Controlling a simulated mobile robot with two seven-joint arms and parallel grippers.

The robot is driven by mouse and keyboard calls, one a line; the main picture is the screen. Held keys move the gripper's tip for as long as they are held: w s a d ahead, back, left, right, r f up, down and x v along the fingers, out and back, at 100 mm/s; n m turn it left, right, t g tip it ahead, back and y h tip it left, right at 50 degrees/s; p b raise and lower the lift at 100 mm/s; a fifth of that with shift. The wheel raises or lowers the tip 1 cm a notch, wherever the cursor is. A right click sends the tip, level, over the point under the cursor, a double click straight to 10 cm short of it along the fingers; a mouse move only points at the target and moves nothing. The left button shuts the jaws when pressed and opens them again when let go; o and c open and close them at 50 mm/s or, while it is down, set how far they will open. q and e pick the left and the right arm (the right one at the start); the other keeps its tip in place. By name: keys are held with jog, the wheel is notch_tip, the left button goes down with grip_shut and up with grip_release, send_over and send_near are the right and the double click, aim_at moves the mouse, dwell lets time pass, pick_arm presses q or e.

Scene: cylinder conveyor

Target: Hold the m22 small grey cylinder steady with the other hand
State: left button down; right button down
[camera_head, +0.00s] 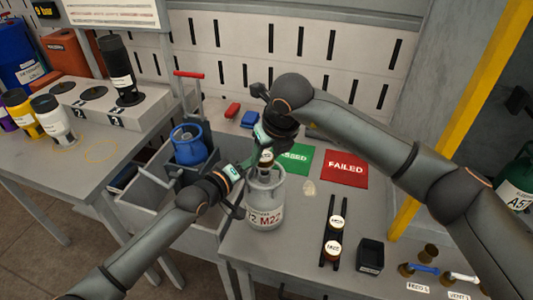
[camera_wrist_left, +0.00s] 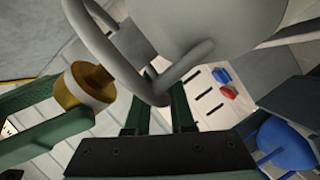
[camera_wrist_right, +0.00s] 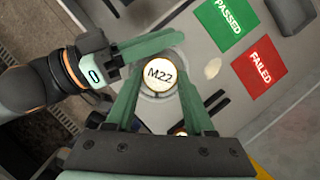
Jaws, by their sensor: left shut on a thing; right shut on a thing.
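The small grey cylinder (camera_head: 265,215), marked M22, stands upright at the left edge of the front table. My left gripper (camera_head: 241,178) is beside its upper part. In the left wrist view the left gripper (camera_wrist_left: 158,95) is shut on the grey curved handle (camera_wrist_left: 128,60) at the cylinder's top. My right gripper (camera_head: 266,150) is directly above, shut on a brass-bodied cap (camera_wrist_left: 82,85) with a white M22 face (camera_wrist_right: 160,76). I cannot tell whether the cap touches the cylinder's neck.
The green PASSED mat (camera_head: 294,158) and red FAILED mat (camera_head: 345,168) lie behind. A black rack (camera_head: 325,207) holds two caps, beside a black box (camera_head: 371,256).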

jog(key=shift+f, duration=1.1)
dwell(0.3)
jog(key=c, duration=0.8)
grip_release()
grip_shut()
jog(key=m, duration=0.2)
jog(key=shift+a+m+h, duration=0.15)
jog(key=shift+m+h, duration=0.25)
jog(key=m+h, duration=0.1)
jog(key=m, duration=0.2)
jog(key=shift+a+t, duration=0.1)
jog(key=shift+t, duration=0.2)
jog(key=shift+o, duration=2.2)
grip_release()
